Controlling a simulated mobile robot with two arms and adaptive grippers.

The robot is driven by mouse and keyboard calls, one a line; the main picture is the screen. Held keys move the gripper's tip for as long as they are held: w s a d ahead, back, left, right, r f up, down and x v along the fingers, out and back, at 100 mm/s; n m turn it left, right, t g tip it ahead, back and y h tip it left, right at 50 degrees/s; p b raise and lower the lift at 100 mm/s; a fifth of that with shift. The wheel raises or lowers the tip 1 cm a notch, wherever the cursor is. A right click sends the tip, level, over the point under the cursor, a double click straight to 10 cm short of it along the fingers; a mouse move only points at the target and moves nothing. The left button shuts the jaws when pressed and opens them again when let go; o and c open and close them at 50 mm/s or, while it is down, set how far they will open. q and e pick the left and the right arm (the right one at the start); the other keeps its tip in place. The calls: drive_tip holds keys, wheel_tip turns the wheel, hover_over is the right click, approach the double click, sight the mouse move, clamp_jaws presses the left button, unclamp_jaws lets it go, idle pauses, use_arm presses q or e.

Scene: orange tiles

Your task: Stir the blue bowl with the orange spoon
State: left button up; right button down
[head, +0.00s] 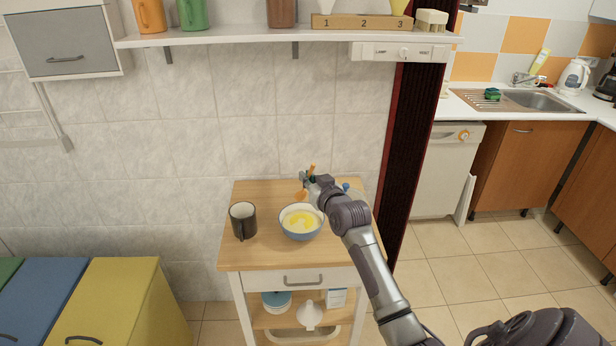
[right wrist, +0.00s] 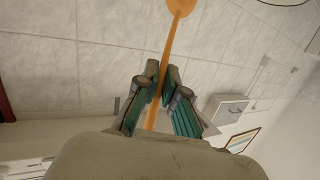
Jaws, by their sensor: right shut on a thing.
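The blue bowl (head: 300,235) stands on the wooden top of a small cart and holds something white and yellow. My right gripper (head: 308,179) is above the far side of the bowl. It is shut on the orange spoon (head: 301,194), whose handle end sticks up above the fingers and whose head points down near the bowl's far rim. I cannot tell whether the head touches the bowl. In the right wrist view the spoon (right wrist: 170,45) runs between the two green-padded fingertips (right wrist: 160,84), its head away from the gripper. My left gripper is not in view.
A dark mug (head: 243,221) stands left of the bowl on the cart top (head: 262,260). A blue item (head: 346,187) is partly hidden behind my right arm. A shelf (head: 240,40) with cups hangs on the wall above. Colored boxes (head: 120,300) stand lower left.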

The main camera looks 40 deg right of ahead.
sight(305, 195)
drive_tip(key=shift+s+d+f, duration=0.1)
drive_tip(key=shift+s+f, duration=0.15)
drive_tip(key=shift+f, duration=0.2)
drive_tip(key=shift+s+f+b, duration=0.15)
drive_tip(key=shift+f+b, duration=1.2)
drive_tip(key=shift+f, duration=0.3)
drive_tip(key=shift+s+f+b, duration=0.15)
drive_tip(key=shift+f+b, duration=1.2)
drive_tip(key=shift+f, duration=0.25)
use_arm(q)
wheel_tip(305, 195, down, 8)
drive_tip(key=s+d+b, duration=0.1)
drive_tip(key=b, duration=0.1)
use_arm(e)
drive_tip(key=f, duration=0.1)
drive_tip(key=w+f, duration=0.1)
drive_tip(key=shift+w+d+f, duration=0.1)
drive_tip(key=shift+w+f, duration=0.05)
drive_tip(key=shift+f, duration=0.15)
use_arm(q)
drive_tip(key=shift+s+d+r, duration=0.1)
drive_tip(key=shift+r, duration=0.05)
